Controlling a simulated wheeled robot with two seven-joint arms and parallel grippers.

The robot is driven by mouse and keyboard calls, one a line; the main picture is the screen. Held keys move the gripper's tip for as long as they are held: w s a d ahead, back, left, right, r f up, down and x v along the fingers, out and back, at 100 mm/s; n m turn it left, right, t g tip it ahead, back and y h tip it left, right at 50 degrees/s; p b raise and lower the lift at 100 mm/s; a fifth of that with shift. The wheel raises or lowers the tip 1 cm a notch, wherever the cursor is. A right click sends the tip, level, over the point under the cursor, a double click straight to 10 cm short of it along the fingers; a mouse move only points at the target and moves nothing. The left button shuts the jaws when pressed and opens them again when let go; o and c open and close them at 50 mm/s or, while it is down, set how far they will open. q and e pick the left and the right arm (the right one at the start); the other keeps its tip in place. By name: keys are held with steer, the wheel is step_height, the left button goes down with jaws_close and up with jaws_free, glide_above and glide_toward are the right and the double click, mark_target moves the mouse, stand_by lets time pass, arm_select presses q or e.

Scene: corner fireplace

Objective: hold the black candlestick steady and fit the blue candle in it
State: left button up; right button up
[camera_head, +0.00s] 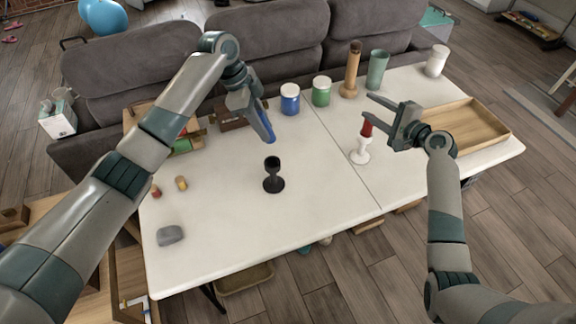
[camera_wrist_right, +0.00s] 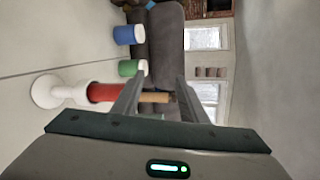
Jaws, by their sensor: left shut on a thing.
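The black candlestick (camera_head: 273,176) stands upright on the white table, with no gripper touching it. The blue candle (camera_head: 268,131) is in my left gripper (camera_head: 261,121), which is shut on it. The candle hangs tilted above the table, apart from the candlestick and behind it. My right gripper (camera_head: 375,109) is open at the right, close to a red candle (camera_head: 367,126) in a white candlestick (camera_head: 360,151). In the right wrist view the red candle (camera_wrist_right: 101,92) reaches one finger of the right gripper (camera_wrist_right: 157,98); I cannot tell whether they touch.
A wooden tray (camera_head: 497,126) lies at the right. A blue jar (camera_head: 290,99), a green jar (camera_head: 321,91), a wooden cylinder (camera_head: 352,69) and cups stand at the back. A grey block (camera_head: 170,235) lies front left. The table around the black candlestick is clear.

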steer(key=s+a+f+m+g, duration=0.1)
steer(key=s+a+f+m, duration=0.2)
steer(key=a, duration=0.5)
steer(key=s+a+f+m+g, duration=0.1)
steer(key=s+a+f+m, duration=0.2)
steer(key=a, duration=0.6)
steer(key=s+a+f+m+g+y, duration=0.1)
steer(key=s+a+f+m, duration=0.2)
steer(key=s+a+m, duration=0.3)
steer(key=a+m, duration=0.1)
steer(key=a, duration=0.2)
steer(key=shift+s+g, duration=0.3)
steer(key=shift+s, duration=0.1)
steer(key=shift+f, duration=0.1)
glide_toward(275, 176)
steer(key=x, duration=0.3)
steer(key=shift+w+a, duration=0.15)
steer(key=shift+w, duration=0.1)
steer(key=shift+f+x, duration=0.1)
steer(key=shift+x, duration=1.85)
steer(key=shift+f+x, duration=0.15)
steer(key=shift+x, duration=1.85)
